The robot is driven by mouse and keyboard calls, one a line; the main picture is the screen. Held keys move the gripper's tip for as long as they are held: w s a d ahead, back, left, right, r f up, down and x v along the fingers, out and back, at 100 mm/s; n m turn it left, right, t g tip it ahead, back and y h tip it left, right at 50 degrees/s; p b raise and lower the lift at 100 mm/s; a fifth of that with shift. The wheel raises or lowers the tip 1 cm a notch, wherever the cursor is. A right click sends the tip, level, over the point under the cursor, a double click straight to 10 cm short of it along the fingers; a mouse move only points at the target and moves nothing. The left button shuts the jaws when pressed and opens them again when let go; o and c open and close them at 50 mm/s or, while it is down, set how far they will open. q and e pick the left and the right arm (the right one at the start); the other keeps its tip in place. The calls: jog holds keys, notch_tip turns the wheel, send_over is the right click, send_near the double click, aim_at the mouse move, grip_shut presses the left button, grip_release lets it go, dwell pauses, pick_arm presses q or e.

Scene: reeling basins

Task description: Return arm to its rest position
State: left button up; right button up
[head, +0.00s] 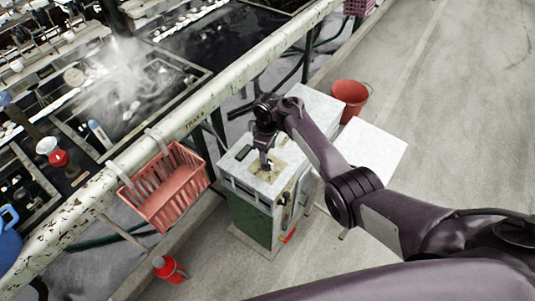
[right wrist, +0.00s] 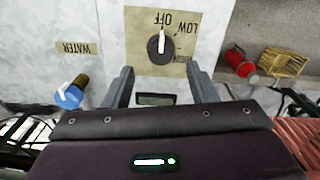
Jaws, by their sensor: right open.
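My right arm (head: 325,155) reaches in from the right to a white-topped cabinet with a green front (head: 250,217). My right gripper (head: 266,164) points down at the tan panel on the cabinet's top. In the right wrist view its two fingers (right wrist: 159,72) are apart with nothing between them. A dark round knob (right wrist: 159,45) on a tan plate marked OFF and LOW lies just beyond the fingertips. Its white mark looks roughly in line with OFF. I cannot tell whether a finger touches the plate. My left gripper is not in view.
A red basket (head: 165,190) hangs on the pale rail (head: 205,103) left of the cabinet. Steaming basins (head: 120,90) lie beyond the rail. Open floor (head: 450,100) lies right.

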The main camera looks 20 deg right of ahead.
jog(key=shift+r, duration=1.1)
